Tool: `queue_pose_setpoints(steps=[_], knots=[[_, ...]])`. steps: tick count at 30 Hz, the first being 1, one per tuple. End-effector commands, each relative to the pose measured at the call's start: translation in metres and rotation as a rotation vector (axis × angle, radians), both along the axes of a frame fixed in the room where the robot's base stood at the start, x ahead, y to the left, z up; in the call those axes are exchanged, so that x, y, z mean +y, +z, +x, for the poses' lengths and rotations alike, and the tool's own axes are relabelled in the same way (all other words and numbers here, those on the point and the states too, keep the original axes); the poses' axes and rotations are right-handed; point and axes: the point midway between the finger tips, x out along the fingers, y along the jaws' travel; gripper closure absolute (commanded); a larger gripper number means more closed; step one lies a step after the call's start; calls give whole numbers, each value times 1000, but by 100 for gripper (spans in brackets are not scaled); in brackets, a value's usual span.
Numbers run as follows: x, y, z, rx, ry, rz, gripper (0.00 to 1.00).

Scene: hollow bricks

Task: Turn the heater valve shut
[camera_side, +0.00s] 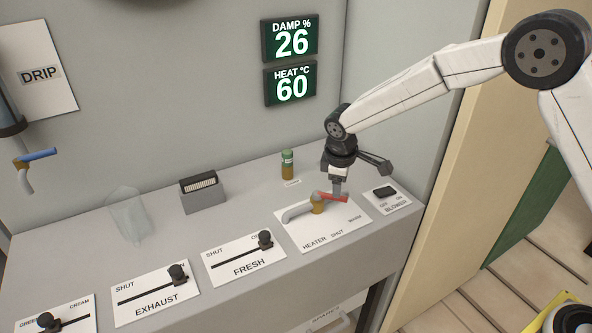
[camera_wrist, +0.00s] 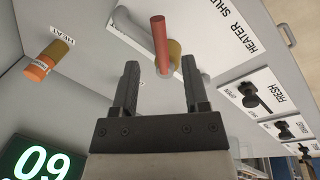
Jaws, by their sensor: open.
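The heater valve has a red lever (camera_side: 334,198) on a brass body (camera_side: 317,206), with a grey pipe (camera_side: 294,214) bending to the left. It sits on a white plate (camera_side: 335,232) marked HEATER and SHUT. The lever points right in the side view, away from the pipe. My gripper (camera_side: 338,192) points down at the lever's outer end.
FRESH (camera_side: 264,240) and EXHAUST (camera_side: 177,274) sliders lie to the left, and a blower switch (camera_side: 384,193) is close on the right. A small orange-and-green bottle (camera_side: 287,164) stands behind. The heat display (camera_side: 291,85) reads 60 and the damp display (camera_side: 290,40) 26.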

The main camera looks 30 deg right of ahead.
Motion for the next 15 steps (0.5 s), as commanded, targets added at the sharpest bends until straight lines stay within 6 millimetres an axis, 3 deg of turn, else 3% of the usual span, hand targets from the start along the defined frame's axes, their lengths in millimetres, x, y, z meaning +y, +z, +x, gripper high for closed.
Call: queue_pose_setpoints(steps=[6,15], knots=[[-4,-26,4,1,0,0,42],[-6,-41,6,-1,-1,1,42]])
